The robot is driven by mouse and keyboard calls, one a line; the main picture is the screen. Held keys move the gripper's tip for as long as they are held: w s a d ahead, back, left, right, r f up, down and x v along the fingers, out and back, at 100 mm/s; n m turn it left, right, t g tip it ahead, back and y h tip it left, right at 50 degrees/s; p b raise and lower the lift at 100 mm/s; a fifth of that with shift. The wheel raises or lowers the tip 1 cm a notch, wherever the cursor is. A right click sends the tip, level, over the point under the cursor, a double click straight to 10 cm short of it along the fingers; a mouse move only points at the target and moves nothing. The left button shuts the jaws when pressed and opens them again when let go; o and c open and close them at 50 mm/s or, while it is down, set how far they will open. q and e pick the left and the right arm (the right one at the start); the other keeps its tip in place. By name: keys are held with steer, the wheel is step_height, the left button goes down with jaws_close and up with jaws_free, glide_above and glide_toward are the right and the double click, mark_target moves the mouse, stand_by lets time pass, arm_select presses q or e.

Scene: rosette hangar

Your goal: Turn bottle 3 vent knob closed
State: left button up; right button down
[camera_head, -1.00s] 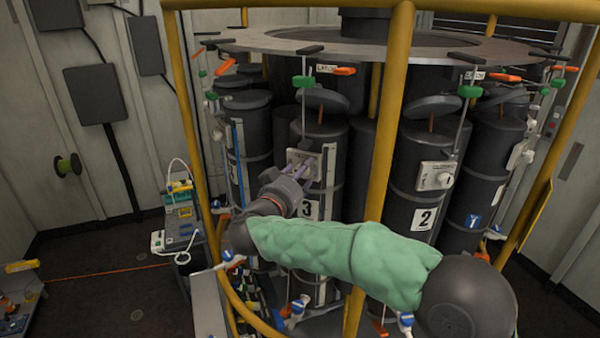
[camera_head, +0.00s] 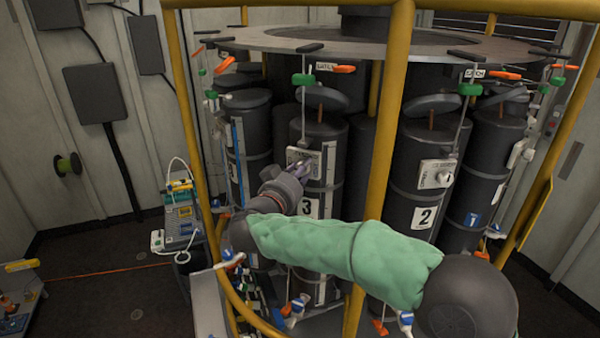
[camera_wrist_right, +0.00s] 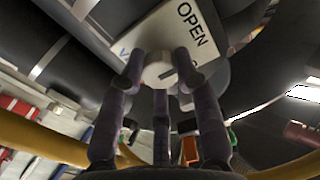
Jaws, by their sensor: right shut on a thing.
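Bottle 3 (camera_head: 318,136) is a dark upright cylinder with a "3" label (camera_head: 310,207). Its light vent plate (camera_head: 312,152) is on its front, partly covered by my right gripper (camera_head: 300,168). The word "OPEN" shows on the plate (camera_wrist_right: 188,26) beside the knob; other lettering is partly hidden. My left gripper is not in view.
A yellow post (camera_head: 385,140) stands between bottle 3 and bottle 2 (camera_head: 432,150), in front of them. Bottle 2 has its own plate and knob (camera_head: 437,174). A grey ring (camera_head: 270,40) overhangs the bottles. My green-sleeved arm crosses in front of the lower bottles.

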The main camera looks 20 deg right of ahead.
steer(key=shift+f, duration=0.3)
steer(key=shift+w+a+m+b, duration=0.1)
steer(key=shift+a+m+b, duration=0.05)
steer(key=shift+m+b, duration=7.5)
steer(key=shift+r+m+p, duration=0.1)
steer(key=shift+m+p, duration=0.85)
steer(key=shift+m, duration=0.2)
steer(key=c, duration=1)
jaws_free()
steer(key=shift+c, duration=0.2)
steer(key=shift+o, duration=0.7)
steer(key=shift+w, duration=0.1)
steer(key=shift+r, duration=0.1)
